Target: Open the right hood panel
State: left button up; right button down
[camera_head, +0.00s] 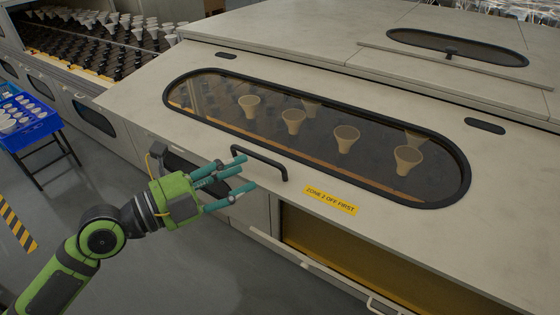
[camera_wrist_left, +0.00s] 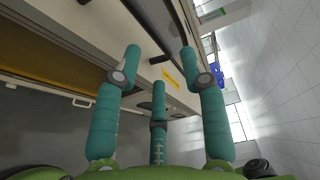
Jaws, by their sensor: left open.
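The hood panel (camera_head: 300,175) is a beige sloped cover with a long rounded window (camera_head: 330,140) in a black frame. It lies closed against the machine. A black bar handle (camera_head: 265,160) sits near its lower edge, left of a yellow label reading "ZONE 2 OFF FIRST" (camera_head: 331,201). My left gripper (camera_head: 243,173) has three teal fingers spread open and empty, just left of the handle, overlapping it closely in the head view. I cannot tell whether they touch. The left wrist view shows the open fingers (camera_wrist_left: 162,68) pointing toward the panel. My right gripper is out of view.
Through the window, several cone-shaped bulbs (camera_head: 293,121) show. An open bay with a yellowish interior (camera_head: 340,262) lies below the panel. A blue tray (camera_head: 28,122) on a stand is at far left. Another hood with an oval window (camera_head: 455,48) is behind. Grey floor is clear in front.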

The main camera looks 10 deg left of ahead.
aim_at(262, 160)
pick_arm(q)
jog(key=shift+w+d+r+p, duration=0.1)
jog(key=shift+w+r+p, duration=0.15)
jog(key=shift+w+p, duration=0.55)
jog(key=p+x, duration=0.2)
jog(key=x, duration=0.2)
jog(key=shift+w+d+f+p, duration=0.1)
jog(key=shift+w+f+p, duration=0.1)
jog(key=shift+p, duration=0.15)
jog(key=shift+w+d, duration=0.15)
jog(key=shift+d, duration=0.05)
jog(key=shift+w+f, duration=0.1)
jog(key=shift+f, duration=0.1)
grip_shut()
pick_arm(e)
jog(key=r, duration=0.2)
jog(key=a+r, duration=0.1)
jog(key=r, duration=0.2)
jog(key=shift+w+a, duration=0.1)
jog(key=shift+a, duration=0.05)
